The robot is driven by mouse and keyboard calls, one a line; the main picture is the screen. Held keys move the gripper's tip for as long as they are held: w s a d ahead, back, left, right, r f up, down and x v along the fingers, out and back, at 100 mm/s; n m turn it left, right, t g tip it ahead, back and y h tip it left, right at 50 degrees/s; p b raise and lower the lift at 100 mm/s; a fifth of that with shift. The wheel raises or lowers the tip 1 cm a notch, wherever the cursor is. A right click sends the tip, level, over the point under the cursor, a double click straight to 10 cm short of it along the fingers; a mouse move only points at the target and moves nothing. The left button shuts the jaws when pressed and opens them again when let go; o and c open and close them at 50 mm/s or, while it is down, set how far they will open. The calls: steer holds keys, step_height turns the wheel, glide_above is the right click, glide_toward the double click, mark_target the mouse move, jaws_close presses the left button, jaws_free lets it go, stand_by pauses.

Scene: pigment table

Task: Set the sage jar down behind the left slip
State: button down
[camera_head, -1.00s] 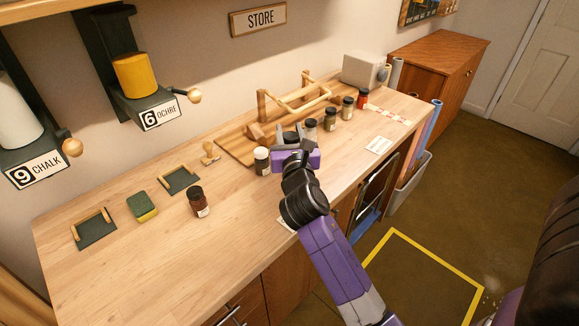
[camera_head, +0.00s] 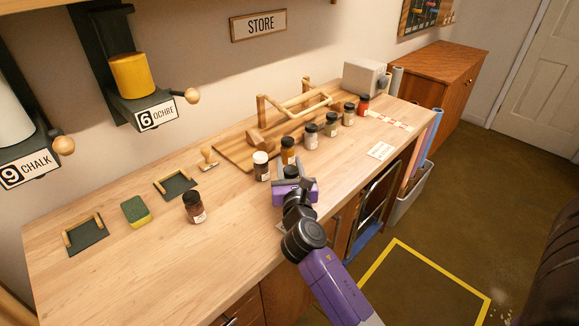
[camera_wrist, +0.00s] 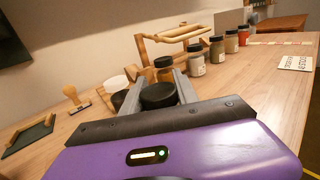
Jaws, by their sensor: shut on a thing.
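My gripper (camera_head: 291,181) is shut on a jar with a black lid (camera_wrist: 158,95). The jaws hide the jar's body, so I cannot tell its colour or whether it touches the table. It is on the near side of the jar row, in front of the ochre jar (camera_head: 288,150). A white edge of what looks like the left slip (camera_head: 281,226) shows near the table's front edge, mostly hidden by my arm. Another slip (camera_head: 380,150) with writing lies to the right; it also shows in the wrist view (camera_wrist: 295,63).
A white-lidded jar (camera_head: 261,166) stands left of my gripper. A dark red jar (camera_head: 194,207) and sponge (camera_head: 135,210) are farther left. The front-left tabletop is clear.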

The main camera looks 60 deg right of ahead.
steer(key=shift+f, duration=0.1)
steer(key=c, duration=0.9)
jaws_free()
steer(key=shift+a, duration=0.1)
steer(key=b+v, duration=0.1)
steer(key=v, duration=1)
steer(key=shift+s+a+b, duration=0.3)
steer(key=shift+b, duration=0.1)
